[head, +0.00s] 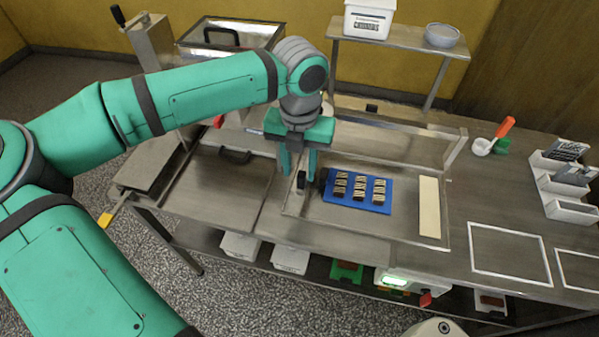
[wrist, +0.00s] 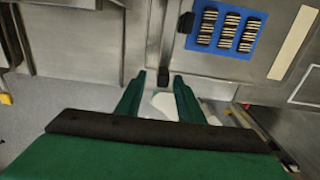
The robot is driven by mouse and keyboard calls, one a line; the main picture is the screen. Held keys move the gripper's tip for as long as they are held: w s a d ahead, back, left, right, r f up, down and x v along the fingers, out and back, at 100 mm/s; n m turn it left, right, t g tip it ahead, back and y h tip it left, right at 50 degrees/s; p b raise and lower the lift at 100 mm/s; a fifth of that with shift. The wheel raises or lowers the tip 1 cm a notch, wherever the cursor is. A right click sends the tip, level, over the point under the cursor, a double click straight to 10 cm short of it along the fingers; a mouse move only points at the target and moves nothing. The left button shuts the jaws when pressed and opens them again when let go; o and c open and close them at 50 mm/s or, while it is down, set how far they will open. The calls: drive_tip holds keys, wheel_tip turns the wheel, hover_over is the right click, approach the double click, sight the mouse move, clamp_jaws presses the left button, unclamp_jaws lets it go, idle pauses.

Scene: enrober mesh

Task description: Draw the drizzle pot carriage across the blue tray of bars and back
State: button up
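The blue tray (head: 346,203) lies on the steel bench and holds rows of dark bars (head: 359,187) with pale stripes; it also shows at the upper right of the wrist view (wrist: 196,42). A small black knob (head: 301,181) stands left of the tray, and in the wrist view (wrist: 164,75) it is just beyond my fingertips. A black block (wrist: 187,22) sits against the tray's left side. I cannot tell which part is the pot carriage. My gripper (head: 298,169) points down, open, its fingers apart on either side of the knob; contact is unclear.
A pale strip (head: 429,207) lies right of the tray. A raised metal rail (head: 395,135) runs behind it. A shelf (head: 400,37) rises at the back. The bench right of the strip is mostly clear.

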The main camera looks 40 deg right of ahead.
wheel_tip(320, 180, up, 7)
drive_tip(key=shift+r, duration=0.3)
